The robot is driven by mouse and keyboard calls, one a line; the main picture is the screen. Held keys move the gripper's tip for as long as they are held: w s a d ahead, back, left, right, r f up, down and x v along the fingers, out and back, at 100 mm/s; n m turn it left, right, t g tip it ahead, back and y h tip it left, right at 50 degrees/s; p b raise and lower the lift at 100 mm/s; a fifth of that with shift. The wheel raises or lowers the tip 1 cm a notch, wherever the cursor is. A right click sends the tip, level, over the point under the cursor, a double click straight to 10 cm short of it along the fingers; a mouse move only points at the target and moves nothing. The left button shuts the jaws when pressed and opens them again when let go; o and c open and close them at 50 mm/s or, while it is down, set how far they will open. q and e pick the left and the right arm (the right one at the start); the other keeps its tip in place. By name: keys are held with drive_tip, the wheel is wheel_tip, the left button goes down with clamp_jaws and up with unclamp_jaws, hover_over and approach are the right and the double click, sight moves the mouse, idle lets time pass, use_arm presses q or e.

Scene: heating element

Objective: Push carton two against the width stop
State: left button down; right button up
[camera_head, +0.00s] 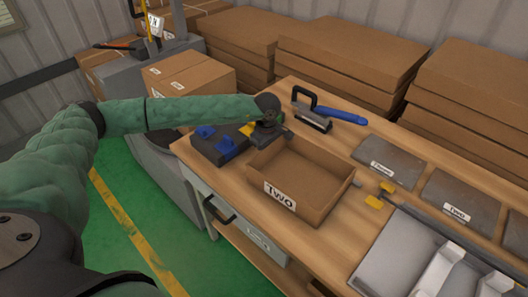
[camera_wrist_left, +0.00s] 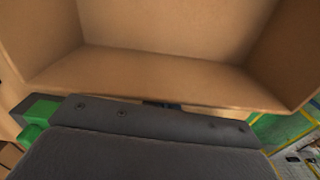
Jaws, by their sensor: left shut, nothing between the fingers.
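Carton two, an open brown box (camera_head: 318,202) with a "Two" label on its front side, sits upright on the wooden bench. My left gripper (camera_head: 262,138) is shut and empty, low at the carton's far left corner. In the left wrist view the carton (camera_wrist_left: 170,65) fills the top, and the dark shut gripper (camera_wrist_left: 160,106) lies close along its edge; I cannot tell whether they touch. A metal bar with yellow-ended parts (camera_head: 376,201) lies to the carton's right, with a gap between. I cannot tell which part is the width stop. My right gripper is not in view.
A dark block with blue parts (camera_head: 217,146) stands left of the carton. A blue-handled tool (camera_head: 343,116) lies behind it. Labelled grey plates (camera_head: 388,160) and a light metal fixture (camera_head: 408,255) are at the right. Stacked brown boxes (camera_head: 345,55) line the back.

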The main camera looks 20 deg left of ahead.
use_arm(q)
drive_tip(key=shift+s+d, duration=0.1)
drive_tip(key=shift+d, duration=0.1)
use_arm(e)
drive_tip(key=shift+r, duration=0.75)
